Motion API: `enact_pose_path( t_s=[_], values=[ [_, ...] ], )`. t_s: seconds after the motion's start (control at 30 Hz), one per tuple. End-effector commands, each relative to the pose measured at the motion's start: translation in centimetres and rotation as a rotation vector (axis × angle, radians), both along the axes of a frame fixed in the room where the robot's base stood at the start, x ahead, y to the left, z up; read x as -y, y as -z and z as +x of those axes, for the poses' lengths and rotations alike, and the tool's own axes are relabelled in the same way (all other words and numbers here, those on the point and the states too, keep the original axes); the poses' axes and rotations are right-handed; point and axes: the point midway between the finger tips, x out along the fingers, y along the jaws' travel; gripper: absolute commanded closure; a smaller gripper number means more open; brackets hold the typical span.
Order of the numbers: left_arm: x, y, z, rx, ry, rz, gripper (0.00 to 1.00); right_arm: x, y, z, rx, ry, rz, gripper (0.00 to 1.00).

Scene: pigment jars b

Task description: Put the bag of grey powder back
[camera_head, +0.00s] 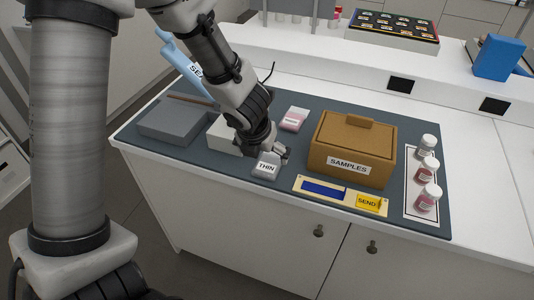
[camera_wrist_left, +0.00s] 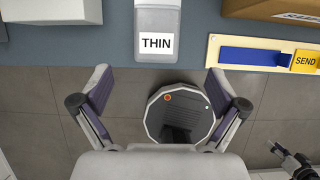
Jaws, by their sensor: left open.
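A small grey packet labelled THIN (camera_head: 266,168) lies on the dark mat near its front edge. It looks like the bag of grey powder, and it also shows at the top of the left wrist view (camera_wrist_left: 157,18). My left gripper (camera_head: 277,152) is above and right beside the packet in the head view. In the left wrist view its fingers (camera_wrist_left: 158,92) are spread wide with nothing between them, and the packet is ahead of them. A dark jointed part (camera_wrist_left: 297,163) at the lower right of that view may be my right gripper.
A brown SAMPLES box (camera_head: 387,150) stands right of the packet, with a SEND tray (camera_head: 300,184) in front. A pink-powder bag (camera_head: 293,119) lies behind. Three jars (camera_head: 427,171) stand at right. A grey block (camera_head: 175,122) and a white box (camera_head: 222,135) are at left.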

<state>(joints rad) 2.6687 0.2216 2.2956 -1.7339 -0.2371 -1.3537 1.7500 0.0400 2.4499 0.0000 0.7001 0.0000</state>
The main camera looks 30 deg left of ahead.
Motion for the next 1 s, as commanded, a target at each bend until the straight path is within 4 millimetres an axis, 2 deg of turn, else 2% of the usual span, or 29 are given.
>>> enact_pose_path(
  t_s=[0.03,0.1,0.2,0.27,0.37,0.43,0.47,0.5,0.57,0.6,0.7,0.8,0.83,0.9,1.0],
  values=[
    [0.1,-1.9,-0.4,0.002,0.0,0.0,0.03,0.0,-1.3,0.0,0.0,0.0,0.0,0.61],
    [0.2,-2.9,-0.9,0.001,0.0,0.0,0.03,0.0,-1.9,0.0,0.0,0.0,0.0,0.61],
    [0.3,-3.6,-1.4,-0.002,-0.003,-0.002,0.03,0.0,-2.2,0.0,0.0,0.0,0.0,0.61],
    [0.7,-3.0,-1.9,-0.02,-0.033,-0.025,0.03,0.0,-2.2,0.0,0.0,0.0,0.0,0.61],
    [2.6,1.0,-4.2,-0.125,-0.25,-0.171,0.03,0.0,-2.1,0.0,0.0,0.0,0.0,0.61],
    [5.1,5.6,-7.0,-0.251,-0.582,-0.336,0.03,0.0,-2.0,0.0,0.0,0.0,0.0,0.61],
    [6.2,7.7,-8.4,-0.307,-0.766,-0.406,0.03,0.0,-2.0,0.0,0.0,0.0,0.0,0.61],
    [7.7,10.4,-10.2,-0.372,-1.045,-0.486,0.03,0.0,-2.0,0.0,0.0,0.0,0.0,0.61],
    [9.2,14.4,-12.7,-0.423,-1.493,-0.563,0.03,0.0,-2.1,0.0,0.0,0.0,0.0,0.61],
    [9.6,16.8,-14.3,-0.417,-1.786,-0.586,0.03,0.0,-2.1,0.0,0.0,0.0,0.0,0.61],
    [8.6,21.8,-17.9,-0.268,-2.4,-0.587,0.03,0.0,-2.1,0.0,0.0,0.0,0.0,0.61],
    [6.7,24.5,-20.8,-0.056,-2.752,-0.57,0.03,0.0,-2.1,0.0,0.0,0.0,0.0,0.61],
    [6.3,24.9,-21.3,-0.005,-2.81,-0.569,0.03,0.0,-2.1,0.0,0.0,0.0,0.0,0.61],
    [5.7,25.4,-21.9,0.064,-2.882,-0.571,0.03,0.0,-2.1,0.0,0.0,0.0,0.0,0.61],
    [5.6,25.5,-21.8,0.078,-2.896,-0.577,0.03,0.0,-2.1,0.0,0.0,0.0,0.0,0.61]
  ],
)
